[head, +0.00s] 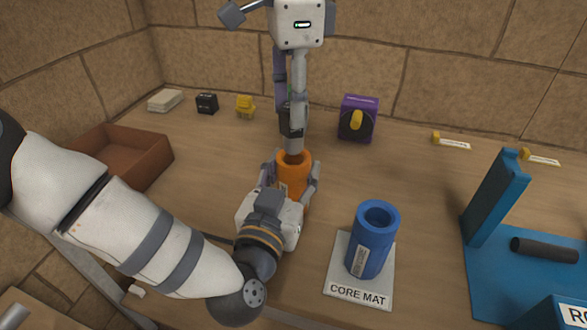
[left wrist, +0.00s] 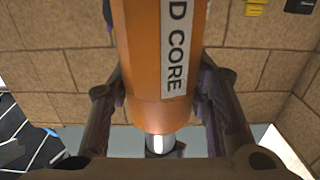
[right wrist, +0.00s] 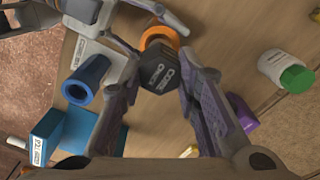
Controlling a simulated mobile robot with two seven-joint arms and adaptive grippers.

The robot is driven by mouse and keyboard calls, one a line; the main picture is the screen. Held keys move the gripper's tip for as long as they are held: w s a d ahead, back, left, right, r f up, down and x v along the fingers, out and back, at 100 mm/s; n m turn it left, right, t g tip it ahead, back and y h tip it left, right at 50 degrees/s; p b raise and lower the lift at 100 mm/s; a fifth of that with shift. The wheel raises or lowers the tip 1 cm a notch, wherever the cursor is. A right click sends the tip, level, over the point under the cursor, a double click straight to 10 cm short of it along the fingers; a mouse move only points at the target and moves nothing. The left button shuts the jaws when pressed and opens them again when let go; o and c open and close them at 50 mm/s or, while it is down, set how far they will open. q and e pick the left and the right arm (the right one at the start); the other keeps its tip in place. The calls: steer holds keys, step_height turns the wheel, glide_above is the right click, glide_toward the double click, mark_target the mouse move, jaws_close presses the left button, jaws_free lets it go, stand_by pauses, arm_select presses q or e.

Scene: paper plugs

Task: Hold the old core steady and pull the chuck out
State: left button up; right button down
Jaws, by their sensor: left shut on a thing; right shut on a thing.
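The orange old core (head: 293,167) stands upright near the middle of the table. My left gripper (head: 291,186) is shut around it, one finger on each side. In the left wrist view the core (left wrist: 148,60) fills the middle, with part of its label showing and a silver shaft (left wrist: 160,145) at its end. My right gripper (head: 291,116) is above the core, shut on the dark chuck (head: 291,127). A grey shaft runs from the chuck to the core's mouth. The labelled, six-sided chuck (right wrist: 157,72) also shows in the right wrist view; how deep its shaft sits is hidden.
A blue tube (head: 373,240) stands on the core mat (head: 359,291) at right. A blue stand (head: 497,195) with a dark rod (head: 543,250) is farther right. A brown tray (head: 120,155) is at left. A purple box (head: 358,118) with a yellow knob stands behind.

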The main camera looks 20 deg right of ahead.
steer(key=shift+r, duration=0.1)
steer(key=shift+r, duration=1.4)
arm_select(q)
steer(key=o, duration=1.5)
steer(key=shift+o, duration=0.2)
